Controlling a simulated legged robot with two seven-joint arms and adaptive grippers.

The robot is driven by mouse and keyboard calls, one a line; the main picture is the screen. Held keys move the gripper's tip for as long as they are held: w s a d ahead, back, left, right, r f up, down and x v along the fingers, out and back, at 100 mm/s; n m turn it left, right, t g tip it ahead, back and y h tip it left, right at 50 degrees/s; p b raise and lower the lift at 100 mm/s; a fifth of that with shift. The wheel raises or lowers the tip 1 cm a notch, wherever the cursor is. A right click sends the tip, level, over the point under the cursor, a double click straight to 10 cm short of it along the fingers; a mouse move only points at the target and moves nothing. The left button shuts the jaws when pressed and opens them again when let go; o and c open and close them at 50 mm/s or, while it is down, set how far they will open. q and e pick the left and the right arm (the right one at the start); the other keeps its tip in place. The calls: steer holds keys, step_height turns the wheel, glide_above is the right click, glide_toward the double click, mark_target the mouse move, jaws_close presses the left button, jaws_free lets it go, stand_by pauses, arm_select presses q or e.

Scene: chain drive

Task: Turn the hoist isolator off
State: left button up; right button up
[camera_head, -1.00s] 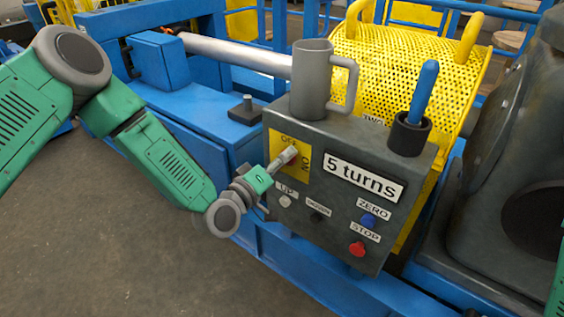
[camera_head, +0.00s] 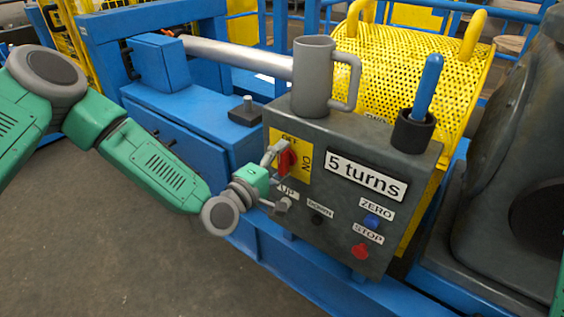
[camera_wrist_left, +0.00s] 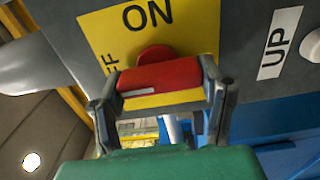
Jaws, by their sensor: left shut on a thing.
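The hoist isolator is a red handle (camera_head: 287,159) on a yellow plate (camera_head: 304,167) marked OFF at the top and ON at the right. The handle stands roughly upright, in line with the OFF mark. My left gripper (camera_head: 279,178) is at the handle, one finger at its upper part and one lower. In the left wrist view the red handle (camera_wrist_left: 160,76) lies across between the two fingertips of my left gripper (camera_wrist_left: 165,82), which is shut on it. The OFF word is partly hidden there. My right gripper is not in view.
The grey control box (camera_head: 365,235) has UP and DOWN buttons below the plate, a blue ZERO button (camera_head: 371,220) and a red STOP button (camera_head: 360,251). A grey mug (camera_head: 312,85) and a black cup with a blue handle (camera_head: 412,132) stand on top. Floor at left is clear.

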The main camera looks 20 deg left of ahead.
arm_select(q)
steer(key=shift+s+f, duration=0.2)
steer(key=shift+f, duration=0.25)
steer(key=o, duration=1.2)
steer(key=shift+c, duration=0.2)
steer(key=shift+w+a+r, duration=0.1)
steer(key=shift+r, duration=0.05)
steer(key=v, duration=1.2)
